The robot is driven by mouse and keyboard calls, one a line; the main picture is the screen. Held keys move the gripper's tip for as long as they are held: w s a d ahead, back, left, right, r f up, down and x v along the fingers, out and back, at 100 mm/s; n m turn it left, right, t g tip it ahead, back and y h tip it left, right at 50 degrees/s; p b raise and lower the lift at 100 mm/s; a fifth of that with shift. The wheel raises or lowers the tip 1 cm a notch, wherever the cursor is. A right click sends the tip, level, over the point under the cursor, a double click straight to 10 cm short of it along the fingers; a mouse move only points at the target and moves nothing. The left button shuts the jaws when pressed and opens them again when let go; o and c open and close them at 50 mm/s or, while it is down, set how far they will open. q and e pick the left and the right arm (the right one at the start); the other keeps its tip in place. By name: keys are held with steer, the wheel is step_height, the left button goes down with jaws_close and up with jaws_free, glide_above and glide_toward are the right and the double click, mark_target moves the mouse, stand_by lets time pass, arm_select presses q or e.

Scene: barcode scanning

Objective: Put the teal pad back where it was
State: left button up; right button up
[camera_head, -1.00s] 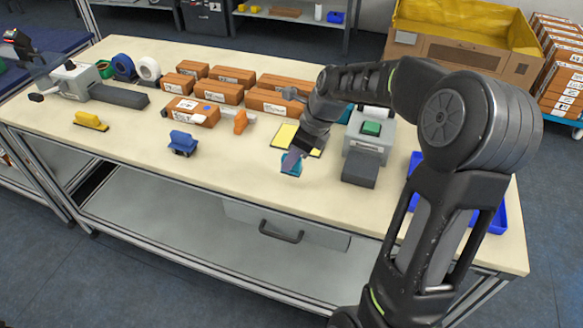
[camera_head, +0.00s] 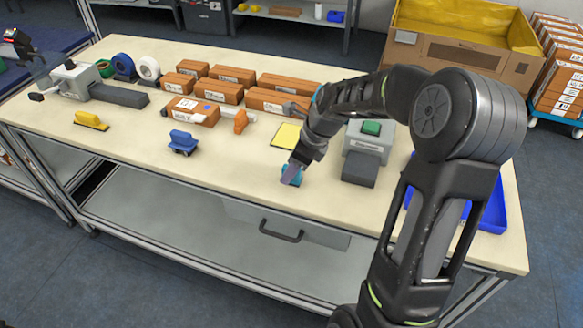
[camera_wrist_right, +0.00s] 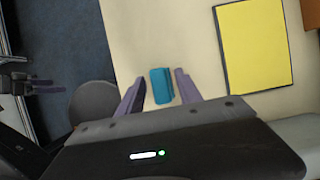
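The small teal pad (camera_head: 293,175) is at the front middle of the table, partly hidden by my right gripper (camera_head: 291,176). In the right wrist view the teal pad (camera_wrist_right: 161,85) lies between the two purple fingers of the right gripper (camera_wrist_right: 158,80), with a narrow gap on each side. The right gripper is open around it. At the left of the wrist view a dark part with purplish tips looks like my left gripper (camera_wrist_right: 42,86); its opening is unclear. The left gripper does not show in the head view.
A yellow sheet (camera_head: 286,135) lies just behind the pad. A grey device with a green top (camera_head: 371,128) stands to the right, beside a blue tray (camera_head: 487,215). A blue-handled tool (camera_head: 183,142) and brown boxes (camera_head: 220,91) are to the left. The table front between is clear.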

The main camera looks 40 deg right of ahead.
steer(key=v, duration=1.2)
steer(key=shift+r, duration=0.2)
stand_by(0.7)
